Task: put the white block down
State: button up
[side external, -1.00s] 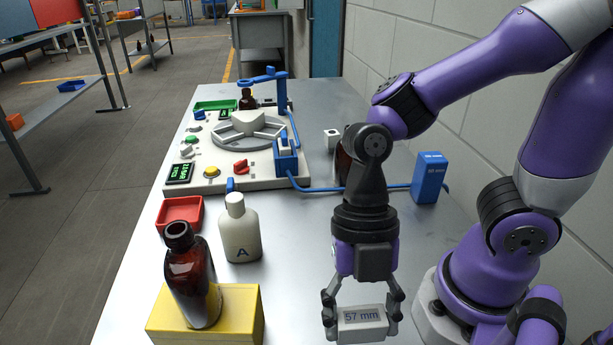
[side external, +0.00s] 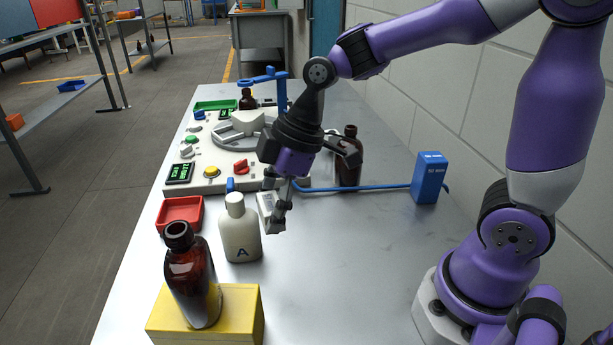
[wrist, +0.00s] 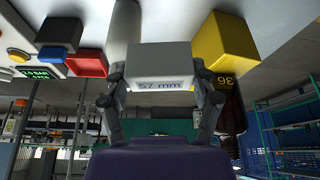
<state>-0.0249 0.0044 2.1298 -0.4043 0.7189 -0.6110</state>
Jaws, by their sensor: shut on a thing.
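The white block (side external: 266,212), marked "57 mm" in the wrist view (wrist: 165,62), is held between the two fingers of my gripper (side external: 278,207). My gripper is shut on it and tilted, right beside the white bottle marked A (side external: 240,235). The block looks raised off the table; whether it touches the bottle I cannot tell. In the wrist view the fingers (wrist: 163,82) press the block's left and right sides.
An amber bottle (side external: 190,278) stands on a yellow block (side external: 240,310) in front. A red tray (side external: 180,212) lies left of the white bottle. Another amber bottle (side external: 349,160) stands behind my gripper, near a blue box (side external: 429,178) and cable. The table's (side external: 350,270) right front is clear.

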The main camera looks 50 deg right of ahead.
jog(key=w+d+f+m, duration=0.1)
jog(key=w+d+m, duration=0.1)
jog(key=w+d, duration=0.15)
send_over(293, 212)
jog(key=shift+t, duration=0.4)
notch_tip(293, 212, down, 6)
jog(key=shift+a+f, duration=0.1)
jog(key=shift+f, duration=2)
jog(key=o, duration=1.2)
jog(key=shift+f, duration=0.15)
jog(key=shift+c, duration=0.2)
